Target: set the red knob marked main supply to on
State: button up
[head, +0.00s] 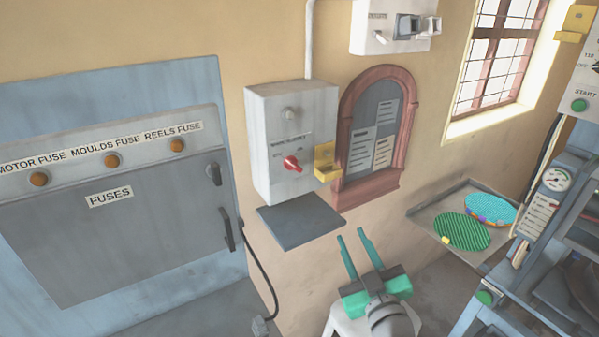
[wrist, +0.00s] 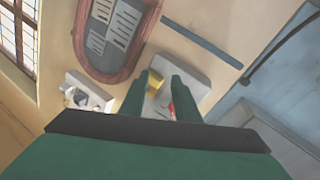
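The red knob (head: 292,163) is on the front of a grey-white wall box (head: 262,140), below a small label too blurred to read fully. Its pale tip points down and right; the small position marks beside it are not clearly legible. My gripper (head: 352,235) has two green fingers spread apart with nothing between them. It is below and right of the knob in the head view, clear of the box. In the wrist view the red knob (wrist: 172,110) is partly hidden beside a finger of my gripper (wrist: 159,77).
A yellow block (head: 325,162) projects at the box's right side, close to the knob. A dark shelf (head: 299,222) juts out below the box. A fuse cabinet (head: 120,215) stands left, an arched notice board (head: 376,130) right, and a tray (head: 423,212) with discs further right.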

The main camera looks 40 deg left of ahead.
aim_at(295, 167)
jog(key=s+a+r+n+g+y, duration=0.1)
jog(key=s+a+r+n+g, duration=0.15)
jog(key=r+n, duration=0.35)
jog(key=s+a+r+n+g+y, duration=0.1)
jog(key=a+r+n+g+y, duration=0.15)
jog(key=r, duration=0.45)
jog(key=shift+n+g+h, duration=0.25)
jog(key=shift+g+h, duration=0.05)
jog(key=shift+h, duration=0.05)
jog(key=x, duration=1.1)
jog(key=shift+s+a, duration=0.1)
jog(key=shift+a, duration=0.05)
grip_shut()
